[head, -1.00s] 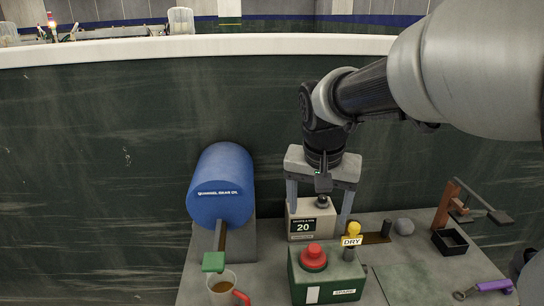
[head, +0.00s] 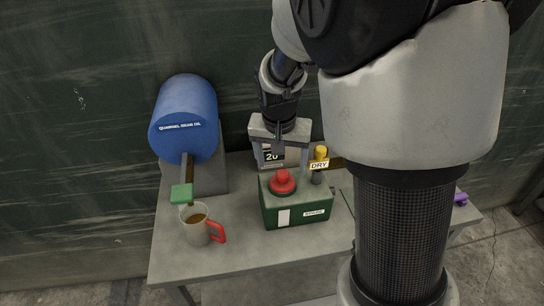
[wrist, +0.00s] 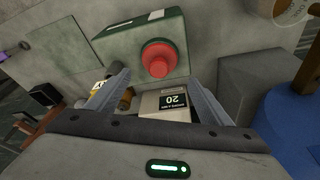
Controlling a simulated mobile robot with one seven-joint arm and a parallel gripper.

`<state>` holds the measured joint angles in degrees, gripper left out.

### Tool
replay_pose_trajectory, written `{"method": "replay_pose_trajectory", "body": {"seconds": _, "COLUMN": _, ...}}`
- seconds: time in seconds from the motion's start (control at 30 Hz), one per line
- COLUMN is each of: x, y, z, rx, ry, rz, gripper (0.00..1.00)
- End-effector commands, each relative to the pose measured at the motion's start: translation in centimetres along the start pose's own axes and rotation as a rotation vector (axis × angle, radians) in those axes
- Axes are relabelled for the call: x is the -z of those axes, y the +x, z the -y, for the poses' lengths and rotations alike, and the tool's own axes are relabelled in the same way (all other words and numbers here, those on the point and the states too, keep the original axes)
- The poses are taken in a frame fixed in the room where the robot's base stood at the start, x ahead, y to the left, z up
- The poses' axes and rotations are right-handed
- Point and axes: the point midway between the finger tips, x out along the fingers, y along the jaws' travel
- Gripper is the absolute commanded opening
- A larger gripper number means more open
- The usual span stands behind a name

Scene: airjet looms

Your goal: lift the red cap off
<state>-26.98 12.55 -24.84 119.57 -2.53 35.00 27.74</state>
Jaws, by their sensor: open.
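The red cap (head: 282,182) sits on top of the green and grey box (head: 312,215) marked SPARE. It also shows in the wrist view (wrist: 158,58), upper centre, ahead of the fingertips. My gripper (head: 282,166) is open and empty, just behind the box in the head view. In the wrist view (wrist: 160,82) its fingers are spread wide, with the cap apart from them and near the middle of the gap. Whether anything lies under the cap is hidden.
A grey box marked 20 (wrist: 165,104) shows between the fingers. A yellow-topped item tagged DRY (head: 320,155) stands beside the cap's box.

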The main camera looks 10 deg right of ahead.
Motion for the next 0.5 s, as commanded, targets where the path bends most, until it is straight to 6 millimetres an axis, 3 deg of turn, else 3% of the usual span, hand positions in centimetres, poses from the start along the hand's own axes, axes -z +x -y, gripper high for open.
{"method": "replay_pose_trajectory", "body": {"seconds": 0.3, "x": -0.8, "y": 4.4, "z": -0.4, "rx": -0.002, "ry": 0.0, "rz": 0.002, "gripper": 0.74}}
{"method": "replay_pose_trajectory", "body": {"seconds": 0.5, "x": -0.7, "y": 5.0, "z": -0.4, "rx": 0.0, "ry": 0.0, "rz": 0.0, "gripper": 0.74}}
